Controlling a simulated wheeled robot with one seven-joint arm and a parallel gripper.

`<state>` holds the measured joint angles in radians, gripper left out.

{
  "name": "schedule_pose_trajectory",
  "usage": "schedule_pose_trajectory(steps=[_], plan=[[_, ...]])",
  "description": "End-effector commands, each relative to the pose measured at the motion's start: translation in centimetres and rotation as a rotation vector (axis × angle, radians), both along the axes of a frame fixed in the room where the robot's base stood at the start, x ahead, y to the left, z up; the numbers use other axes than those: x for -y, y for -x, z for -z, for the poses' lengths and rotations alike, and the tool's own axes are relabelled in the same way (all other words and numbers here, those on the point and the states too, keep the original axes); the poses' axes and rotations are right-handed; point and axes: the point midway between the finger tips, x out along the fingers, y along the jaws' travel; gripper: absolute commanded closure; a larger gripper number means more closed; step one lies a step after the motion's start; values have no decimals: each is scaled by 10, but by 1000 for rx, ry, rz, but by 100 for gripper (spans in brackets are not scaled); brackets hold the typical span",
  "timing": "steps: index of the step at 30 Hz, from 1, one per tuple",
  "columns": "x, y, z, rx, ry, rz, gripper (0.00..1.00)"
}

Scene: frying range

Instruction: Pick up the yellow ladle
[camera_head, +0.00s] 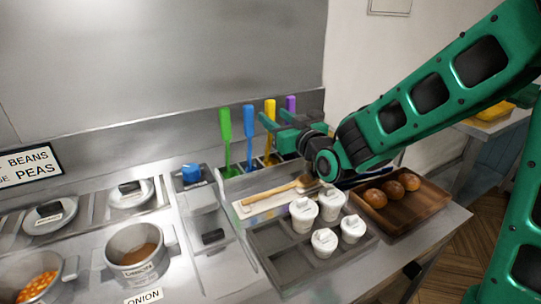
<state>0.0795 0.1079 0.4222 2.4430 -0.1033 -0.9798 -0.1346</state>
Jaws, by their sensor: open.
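The yellow ladle (270,109) stands upright by its handle in a holder at the back of the counter, between a blue ladle (249,125) and a purple ladle (290,103). A green ladle (224,128) stands at the row's left end. My gripper (270,129) reaches in from the right at the yellow handle, with its green jaws open. The handle shows above and below the jaws. I cannot tell whether it lies between the fingers or just behind them. The ladle's lower end is hidden in the holder.
A brush (268,192) lies in front of the holder. Several white lidded cups (324,241) stand in a grey tray (270,262). A wooden tray (417,210) of brown buns is at right. Pots, including an onion pot (117,257), sit at left. A steel wall rises behind.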

Motion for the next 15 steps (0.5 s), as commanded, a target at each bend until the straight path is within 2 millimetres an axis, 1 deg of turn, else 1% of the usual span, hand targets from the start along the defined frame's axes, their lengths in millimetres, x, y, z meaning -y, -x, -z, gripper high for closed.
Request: schedule_pose_trajectory(steps=[1, 3, 8, 10, 15], plan=[[-4, -6, 0, -2, -1, -2, 56], [-6, -12, 1, -2, 0, -2, 56], [-10, -20, 0, -3, -1, -2, 56], [-12, -26, 0, -3, -1, -2, 56], [-21, -49, -1, -3, -1, -2, 56]])
